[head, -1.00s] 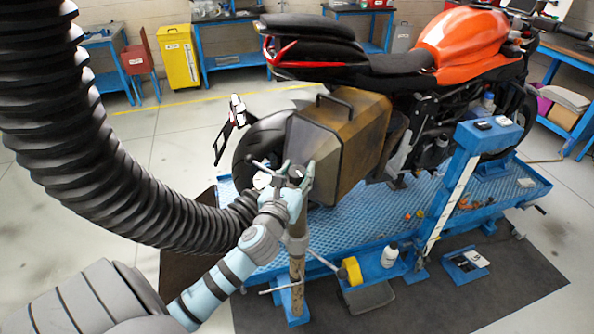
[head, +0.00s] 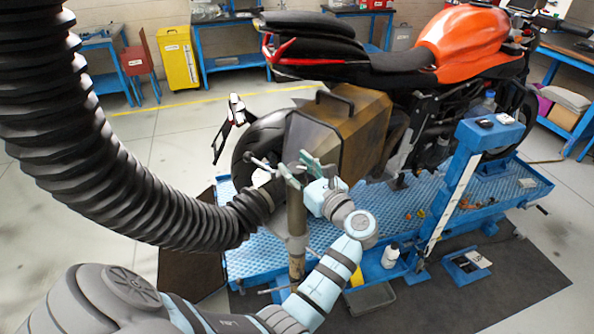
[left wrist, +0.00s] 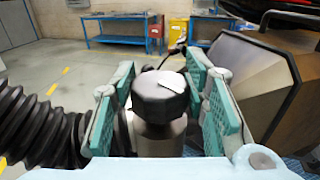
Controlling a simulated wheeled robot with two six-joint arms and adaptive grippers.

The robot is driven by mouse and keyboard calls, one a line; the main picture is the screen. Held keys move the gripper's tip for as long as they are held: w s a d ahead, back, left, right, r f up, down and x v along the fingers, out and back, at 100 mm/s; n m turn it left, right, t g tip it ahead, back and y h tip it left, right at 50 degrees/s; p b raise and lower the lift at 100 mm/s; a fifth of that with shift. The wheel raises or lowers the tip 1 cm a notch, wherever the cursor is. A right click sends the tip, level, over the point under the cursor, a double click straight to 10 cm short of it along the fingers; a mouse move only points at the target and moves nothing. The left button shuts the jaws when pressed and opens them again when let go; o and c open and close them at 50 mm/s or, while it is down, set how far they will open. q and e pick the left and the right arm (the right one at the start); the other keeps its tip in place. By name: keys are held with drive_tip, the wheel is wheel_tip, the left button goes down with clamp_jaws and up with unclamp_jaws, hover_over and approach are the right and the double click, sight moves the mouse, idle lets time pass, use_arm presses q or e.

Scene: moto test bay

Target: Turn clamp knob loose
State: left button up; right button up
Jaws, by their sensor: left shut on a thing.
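The clamp knob (left wrist: 160,92) is a dark, faceted cap with a white mark on top. It stands upright on a grey metal collar in the left wrist view. My left gripper (head: 299,169) is shut on it at the top of the brown post (head: 297,220). Its teal fingers lie on both sides of the knob in the left wrist view. In the head view the fingers largely hide the knob, and my wrist comes to it from the right. My right gripper is not in view.
A black corrugated exhaust hose (head: 150,205) hangs at the left and ends near the post. A brown pannier case (head: 340,135) on the orange motorcycle (head: 465,38) stands close behind the gripper. The blue lift (head: 400,205) carries the motorcycle.

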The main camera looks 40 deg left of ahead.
sight(296, 167)
use_arm(q)
drive_tip(key=shift+f+n+g+y+b, duration=0.1)
drive_tip(key=shift+n+g+y+b, duration=0.35)
drive_tip(key=shift+n+g, duration=0.8)
drive_tip(key=shift+g, duration=0.45)
drive_tip(key=o, duration=1.2)
drive_tip(key=shift+a, duration=0.1)
wheel_tip(296, 167, up, 10)
drive_tip(key=shift+r, duration=0.1)
